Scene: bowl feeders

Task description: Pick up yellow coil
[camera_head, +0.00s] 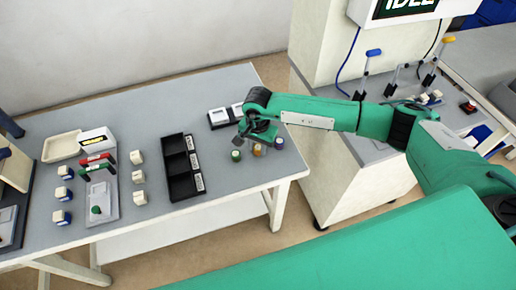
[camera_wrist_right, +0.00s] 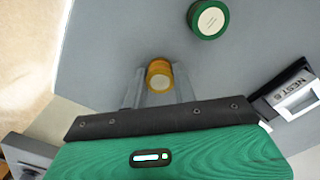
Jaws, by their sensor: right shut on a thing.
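The yellow coil (camera_head: 258,150) is a small yellow-orange cylinder near the right end of the grey table. In the right wrist view, the same yellow coil (camera_wrist_right: 159,77) sits between the two grey fingers of my right gripper (camera_wrist_right: 158,88), which is shut on it. In the head view, my right gripper (camera_head: 258,140) is over the coil and partly covers it. The gap under the coil, if any, cannot be told. A green coil (camera_head: 236,156) stands left of it and also shows in the right wrist view (camera_wrist_right: 208,19). My left gripper is not in view.
A blue-green coil (camera_head: 279,143) stands close on the right, near the table edge. A white nest fixture (camera_head: 219,117) lies behind the gripper. A black three-compartment tray (camera_head: 170,160) lies to the left, with small white blocks (camera_head: 138,177) beyond. The front right table (camera_head: 240,183) is clear.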

